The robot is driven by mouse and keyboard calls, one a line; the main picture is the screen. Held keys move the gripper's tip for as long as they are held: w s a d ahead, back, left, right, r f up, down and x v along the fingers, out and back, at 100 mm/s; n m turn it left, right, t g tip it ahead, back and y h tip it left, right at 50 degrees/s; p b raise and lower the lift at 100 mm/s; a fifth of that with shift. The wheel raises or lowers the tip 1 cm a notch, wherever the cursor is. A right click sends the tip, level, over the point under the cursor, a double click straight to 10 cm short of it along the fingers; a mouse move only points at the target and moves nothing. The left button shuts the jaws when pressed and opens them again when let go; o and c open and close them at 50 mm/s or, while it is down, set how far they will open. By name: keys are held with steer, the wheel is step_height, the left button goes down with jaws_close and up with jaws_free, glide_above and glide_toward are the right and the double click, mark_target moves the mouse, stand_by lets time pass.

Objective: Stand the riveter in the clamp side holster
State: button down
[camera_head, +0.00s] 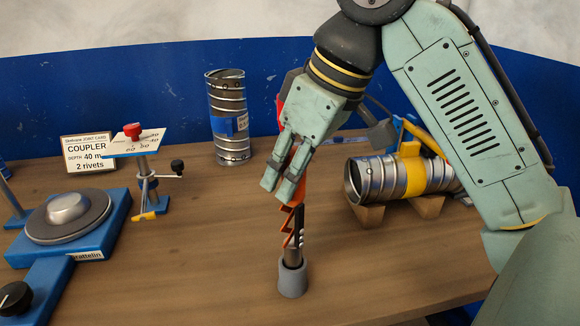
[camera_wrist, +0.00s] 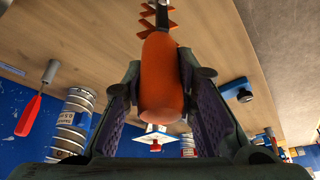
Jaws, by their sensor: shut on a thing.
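The riveter (camera_head: 297,216) has an orange handle, an orange zigzag linkage and a dark metal nose, and it hangs about upright, nose down. My gripper (camera_head: 279,190) is shut on its orange handle, which also shows between the fingers in the wrist view (camera_wrist: 162,75). A grey cup-shaped holster (camera_head: 292,280) stands on the table directly below. The nose appears to reach its mouth; I cannot tell how deep it sits. In the wrist view the nose runs off the top edge, so the holster is not seen there.
A spiral duct with a yellow clamp band (camera_head: 411,170) lies on wooden blocks at right. An upright duct (camera_head: 230,118) stands behind. A gauge stand (camera_head: 140,170) and blue turntable (camera_head: 70,220) are at left. A red-handled tool (camera_wrist: 30,115) shows in the wrist view. The front table is clear.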

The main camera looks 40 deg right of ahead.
steer(key=shift+f+b, duration=0.35)
steer(key=shift+f, duration=0.45)
steer(key=c, duration=1.2)
jaws_free()
steer(key=shift+v, duration=3.75)
